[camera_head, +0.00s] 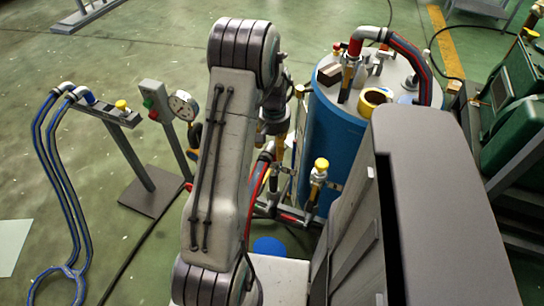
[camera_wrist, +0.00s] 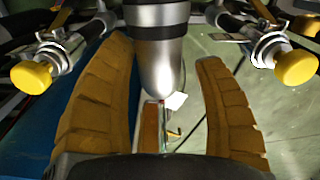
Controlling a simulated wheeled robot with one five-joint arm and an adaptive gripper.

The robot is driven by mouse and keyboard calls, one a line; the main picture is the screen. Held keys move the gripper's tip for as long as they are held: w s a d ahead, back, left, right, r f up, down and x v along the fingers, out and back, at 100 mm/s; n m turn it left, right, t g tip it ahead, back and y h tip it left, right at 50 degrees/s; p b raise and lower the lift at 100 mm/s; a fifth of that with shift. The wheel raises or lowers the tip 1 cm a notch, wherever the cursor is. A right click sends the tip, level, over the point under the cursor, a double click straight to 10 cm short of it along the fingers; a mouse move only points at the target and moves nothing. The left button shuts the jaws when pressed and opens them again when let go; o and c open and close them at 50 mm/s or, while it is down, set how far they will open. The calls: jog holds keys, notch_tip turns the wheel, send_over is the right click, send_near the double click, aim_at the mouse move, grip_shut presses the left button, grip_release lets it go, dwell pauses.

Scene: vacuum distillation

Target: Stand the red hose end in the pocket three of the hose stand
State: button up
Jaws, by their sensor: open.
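My gripper (camera_wrist: 162,52) is open in the wrist view, its two brown fingers apart on either side of a grey metal pipe end (camera_wrist: 160,72) with a rounded tip. I cannot tell whether this is the red hose end or whether the fingers touch it. In the head view my arm mostly hides the gripper. A red hose (camera_head: 257,190) shows beside my arm, low by the blue tank; its end is hidden. The hose stand (camera_head: 120,116) is at the left, with blue hoses (camera_head: 58,200) hanging from it and a yellow cap on top. Its pocket numbers are unreadable.
The blue tank (camera_head: 330,140) stands behind my arm, with a red hose (camera_head: 408,55) on its lid. Yellow-knobbed valves flank my fingers, left (camera_wrist: 32,75) and right (camera_wrist: 295,67). Open green floor lies at far left.

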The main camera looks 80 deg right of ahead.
jog(key=shift+f, duration=1.85)
grip_shut()
